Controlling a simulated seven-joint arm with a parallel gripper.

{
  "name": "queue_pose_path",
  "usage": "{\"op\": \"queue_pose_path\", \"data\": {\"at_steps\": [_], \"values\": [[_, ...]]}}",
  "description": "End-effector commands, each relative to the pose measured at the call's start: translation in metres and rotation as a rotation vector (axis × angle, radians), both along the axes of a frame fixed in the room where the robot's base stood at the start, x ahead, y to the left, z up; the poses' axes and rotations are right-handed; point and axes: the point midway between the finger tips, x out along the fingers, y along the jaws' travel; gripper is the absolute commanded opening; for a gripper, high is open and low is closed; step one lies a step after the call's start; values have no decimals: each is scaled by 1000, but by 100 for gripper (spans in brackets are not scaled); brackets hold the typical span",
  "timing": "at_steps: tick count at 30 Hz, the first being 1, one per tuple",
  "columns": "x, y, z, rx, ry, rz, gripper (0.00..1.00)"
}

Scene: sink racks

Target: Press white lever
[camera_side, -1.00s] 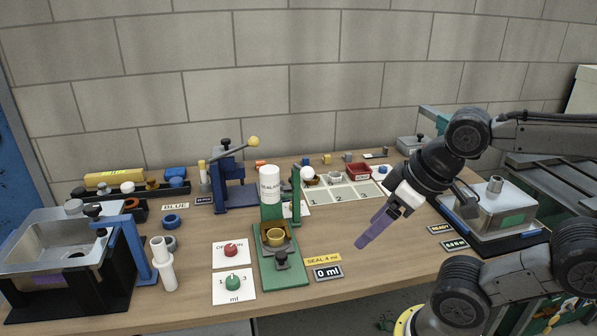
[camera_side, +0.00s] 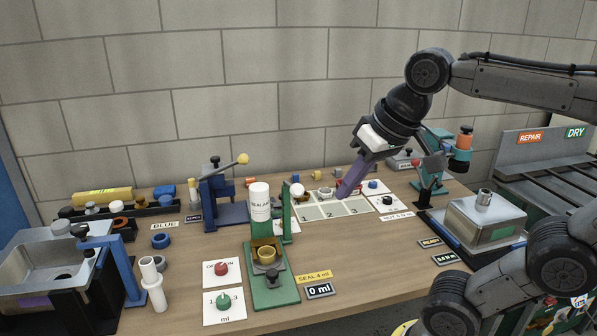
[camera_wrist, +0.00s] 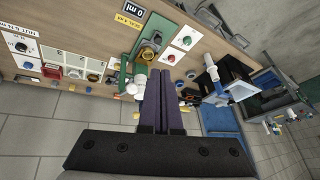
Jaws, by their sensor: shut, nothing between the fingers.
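A lever with a white ball knob (camera_side: 298,191) stands on the green dispenser (camera_side: 277,285), right beside the upright white sealant bottle (camera_side: 260,201). Most of the lever's arm is hidden behind the bottle and green post. A yellow cup (camera_side: 267,254) sits under the bottle. My gripper (camera_side: 342,194) has long purple fingers, shut and empty, pointing down-left to the right of the white knob and apart from it. In the wrist view the fingers (camera_wrist: 163,72) show closed together, and the white knob (camera_wrist: 131,88) appears just left of them.
A blue press (camera_side: 222,190) with a yellow-ball lever stands left of the dispenser. Red (camera_side: 221,268) and green (camera_side: 223,300) dials lie at its front left. The numbered tray (camera_side: 335,210) is behind right. A metal box (camera_side: 485,221) stands at right.

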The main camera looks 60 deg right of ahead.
Motion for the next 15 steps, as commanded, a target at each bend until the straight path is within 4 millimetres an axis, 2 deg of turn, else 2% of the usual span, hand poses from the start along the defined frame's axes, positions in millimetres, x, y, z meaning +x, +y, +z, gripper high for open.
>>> {"op": "queue_pose_path", "data": {"at_steps": [1,6,10,15], "values": [[14,-6,14,13,5,-52,0],[54,-30,52,53,22,-215,0],[88,-56,71,77,37,-334,0],[123,-91,80,91,58,-439,0]]}}
